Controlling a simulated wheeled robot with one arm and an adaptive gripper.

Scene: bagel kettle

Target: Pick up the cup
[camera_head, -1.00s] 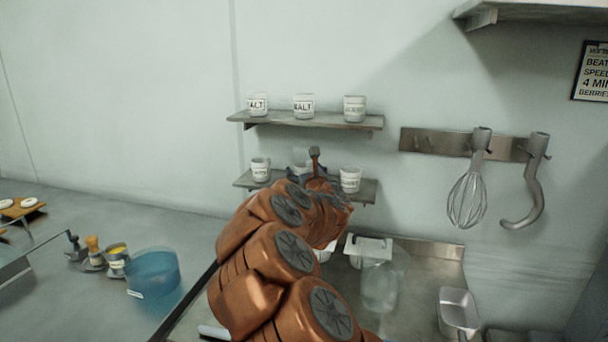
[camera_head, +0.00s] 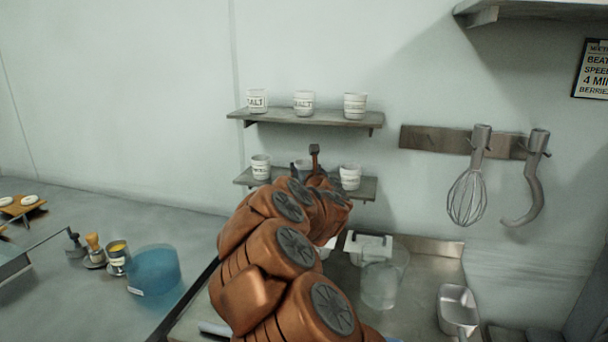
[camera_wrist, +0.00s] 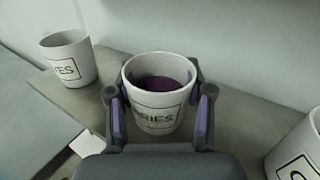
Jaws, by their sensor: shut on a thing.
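The cup (camera_wrist: 157,112) is white with a black-framed label ending in "RIES" and dark purple contents. In the wrist view it stands upright between the two fingers of my gripper (camera_wrist: 159,104), which is shut on it with a finger at each side. In the head view only a little of this cup (camera_head: 303,165) shows behind my arm, at the middle of the lower shelf (camera_head: 366,187). I cannot tell whether its base still touches the shelf.
A similar labelled cup stands on the left (camera_wrist: 68,58) and another on the right (camera_wrist: 298,150) of the held one. Several more cups (camera_head: 304,103) stand on the upper shelf (camera_head: 330,119) above. A whisk (camera_head: 467,195) and a hook (camera_head: 535,185) hang at right.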

